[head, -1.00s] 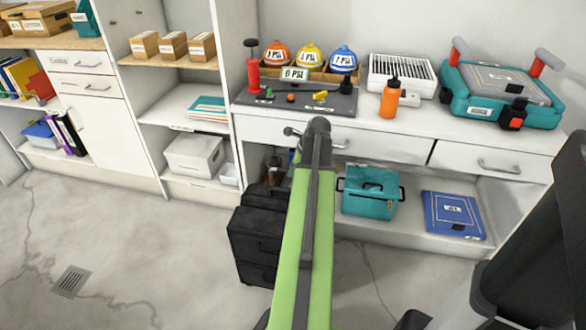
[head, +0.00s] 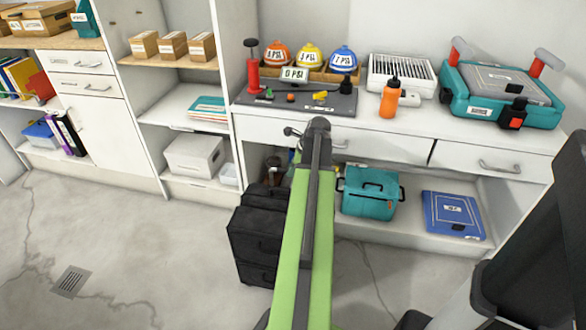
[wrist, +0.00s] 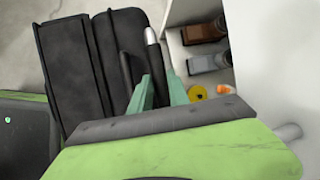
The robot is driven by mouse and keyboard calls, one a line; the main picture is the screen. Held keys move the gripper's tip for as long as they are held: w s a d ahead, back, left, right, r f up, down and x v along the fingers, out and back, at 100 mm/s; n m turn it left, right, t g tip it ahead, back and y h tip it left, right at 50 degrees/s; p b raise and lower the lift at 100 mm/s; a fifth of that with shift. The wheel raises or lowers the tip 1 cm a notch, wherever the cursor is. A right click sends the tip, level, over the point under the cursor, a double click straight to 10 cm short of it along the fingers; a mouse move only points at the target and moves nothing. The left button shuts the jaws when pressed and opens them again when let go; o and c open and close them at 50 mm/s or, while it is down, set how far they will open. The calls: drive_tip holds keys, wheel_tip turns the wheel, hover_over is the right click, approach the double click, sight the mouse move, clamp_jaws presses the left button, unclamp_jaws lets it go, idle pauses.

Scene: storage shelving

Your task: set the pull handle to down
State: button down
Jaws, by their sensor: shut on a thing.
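A black case (head: 262,240) stands on the floor below the counter, partly behind my arm in the head view. In the wrist view the black case (wrist: 68,60) fills the upper left. A dark bar with a pale silver end, which looks like the pull handle (wrist: 152,52), rises beside the case. My gripper (wrist: 159,84) has its two teal fingers on either side of this bar, shut on it. My green wrist hides the lower part of the view. In the head view my arm hides the gripper and the handle.
A white counter with drawers (head: 480,158) stands behind my arm. On its lower shelf are a teal bag (head: 370,195) and a blue case (head: 454,216). A grey box (head: 194,155) sits in the shelving at left. The floor (head: 130,240) at left is clear.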

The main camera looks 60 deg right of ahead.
wheel_tip(320, 180, down, 4)
drive_tip(key=b, duration=0.4)
drive_tip(key=shift+f, duration=0.25)
drive_tip(key=shift+r, duration=0.25)
drive_tip(key=c, duration=1.3)
unclamp_jaws()
drive_tip(key=shift+o, duration=0.2)
drive_tip(key=d+p+v, duration=0.1)
drive_tip(key=p+v, duration=1.5)
drive_tip(key=v, duration=0.1)
drive_tip(key=shift+a+r, duration=0.15)
drive_tip(key=shift+a, duration=0.35)
drive_tip(key=shift+s, duration=0.1)
